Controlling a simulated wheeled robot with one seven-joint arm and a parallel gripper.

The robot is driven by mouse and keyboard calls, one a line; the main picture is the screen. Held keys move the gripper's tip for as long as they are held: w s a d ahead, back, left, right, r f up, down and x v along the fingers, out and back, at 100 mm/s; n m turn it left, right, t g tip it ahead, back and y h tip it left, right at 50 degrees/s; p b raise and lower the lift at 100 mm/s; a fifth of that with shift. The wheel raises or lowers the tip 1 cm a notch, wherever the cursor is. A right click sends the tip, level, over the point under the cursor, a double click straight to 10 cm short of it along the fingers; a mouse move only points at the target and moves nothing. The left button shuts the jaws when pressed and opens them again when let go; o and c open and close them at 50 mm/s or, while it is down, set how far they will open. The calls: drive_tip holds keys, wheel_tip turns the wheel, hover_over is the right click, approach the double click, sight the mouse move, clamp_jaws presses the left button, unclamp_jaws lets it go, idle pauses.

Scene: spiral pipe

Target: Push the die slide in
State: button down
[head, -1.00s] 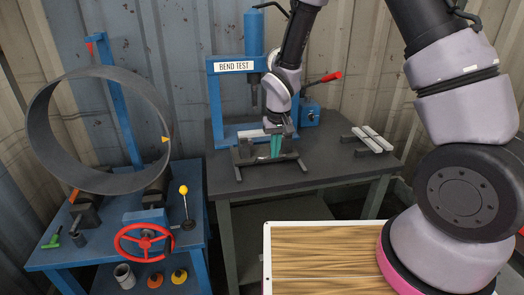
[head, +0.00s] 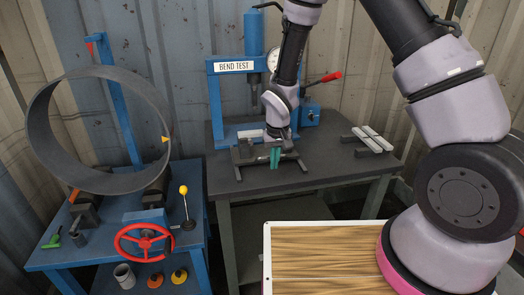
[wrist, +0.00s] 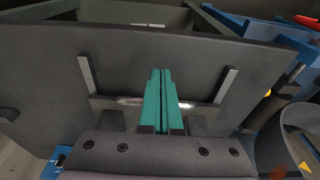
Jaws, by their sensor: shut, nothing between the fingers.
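The die slide (head: 245,154) is a dark, low assembly with a paler block on it, on the dark bench in front of the blue press marked BEND TEST. Its feet or rails reach towards the bench's front edge. My gripper (head: 275,163) is at the front of the slide with its teal fingers shut and pointing down. In the wrist view, the shut fingers (wrist: 160,85) cross in front of a bar with bright metal parts (wrist: 130,101), between two pale rails. I cannot tell whether they touch it. Part of the slide is hidden behind my gripper.
The blue press (head: 215,110) stands behind, with a red-tipped lever at its right. Two pale bars (head: 374,139) lie on dark supports on the bench's right. A large grey ring (head: 45,150) and a red handwheel (head: 145,262) are on the blue table at left.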

drive_tip(key=shift+w+a, duration=0.8)
drive_tip(key=shift+w, duration=2.6)
drive_tip(key=shift+w+a, duration=0.75)
drive_tip(key=shift+w, duration=2.65)
drive_tip(key=shift+w+a, duration=0.8)
drive_tip(key=shift+w, duration=2.6)
wheel_tip(320, 180, up, 7)
drive_tip(key=s, duration=0.1)
drive_tip(key=shift+s+d, duration=0.15)
